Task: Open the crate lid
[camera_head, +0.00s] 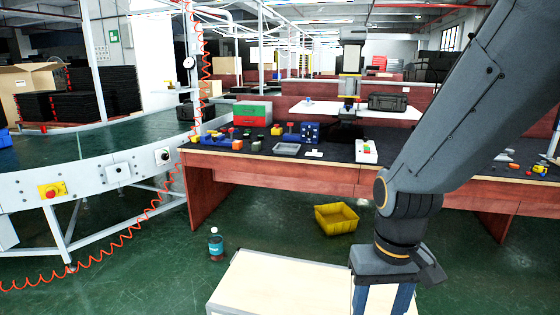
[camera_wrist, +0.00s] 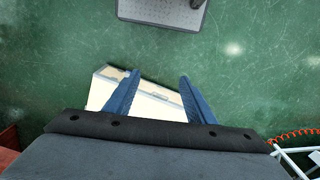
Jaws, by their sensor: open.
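The crate (camera_head: 236,297) is a pale box at the bottom of the head view, cut off by the frame's lower edge. Its flat, light wood-coloured top, seemingly the lid (camera_head: 290,283), lies level. My gripper (camera_head: 383,303) points down over the crate's right part, with its two blue fingers apart and nothing between them. The fingertips are cut off there. In the wrist view, my gripper (camera_wrist: 158,76) is open, and the pale crate (camera_wrist: 150,108) shows below and between the fingers. The gripper body hides its near part. I cannot see a handle clearly.
A yellow bin (camera_head: 337,218) and a bottle (camera_head: 216,244) stand on the green floor beyond the crate. A red-sided workbench (camera_head: 285,172) with small parts crosses behind them. The curved conveyor (camera_head: 100,183) and an orange coiled cable (camera_head: 130,232) are at the left.

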